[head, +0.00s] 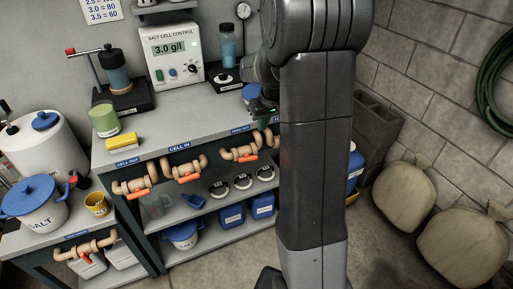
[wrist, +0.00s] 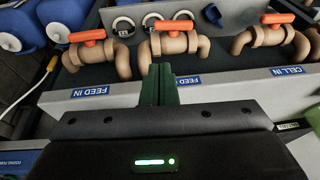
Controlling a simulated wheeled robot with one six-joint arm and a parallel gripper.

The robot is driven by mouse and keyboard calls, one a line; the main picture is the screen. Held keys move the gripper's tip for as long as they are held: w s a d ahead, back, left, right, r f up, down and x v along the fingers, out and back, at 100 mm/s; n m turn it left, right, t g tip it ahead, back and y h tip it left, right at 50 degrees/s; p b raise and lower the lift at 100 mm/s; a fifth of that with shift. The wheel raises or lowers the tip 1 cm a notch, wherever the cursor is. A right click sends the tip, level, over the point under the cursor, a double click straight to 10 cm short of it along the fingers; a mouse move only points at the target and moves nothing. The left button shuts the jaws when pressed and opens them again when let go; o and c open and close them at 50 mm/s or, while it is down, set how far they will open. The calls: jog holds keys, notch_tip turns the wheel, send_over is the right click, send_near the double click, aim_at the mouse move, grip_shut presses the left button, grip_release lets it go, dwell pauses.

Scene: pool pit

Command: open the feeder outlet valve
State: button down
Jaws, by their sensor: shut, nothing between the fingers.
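Several tan pipe valves with orange handles run along the bench front. In the wrist view, the middle valve (wrist: 173,43) has its orange handle (wrist: 174,25) lying side to side, roughly along the pipe. The label under it (wrist: 187,80) is partly hidden by my fingers, so I cannot read it fully. My gripper (wrist: 161,72) has its green fingers together and empty, pointing at this valve's left part; any gap is hard to judge. In the head view, my gripper (head: 264,106) is mostly hidden behind my arm, above the bench's right end.
In the wrist view, the feed-in valve (wrist: 90,52) is on the left and the cell-in valve (wrist: 267,35) on the right, both close. The bench edge (wrist: 235,88) lies by the fingers. A salt cell control box (head: 170,53) stands on the bench; sacks (head: 398,192) stand right.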

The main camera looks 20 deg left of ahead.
send_near(254, 156)
jog(key=x, duration=0.5)
jog(key=shift+w+a+f+p, duration=0.1)
jog(key=shift+w+a+p, duration=0.1)
jog(key=shift+p, duration=0.1)
jog(key=shift+s+f, duration=0.1)
jog(key=shift+f, duration=0.55)
jog(key=shift+a+f, duration=0.1)
jog(key=shift+a, duration=0.05)
jog(key=shift+b, duration=0.4)
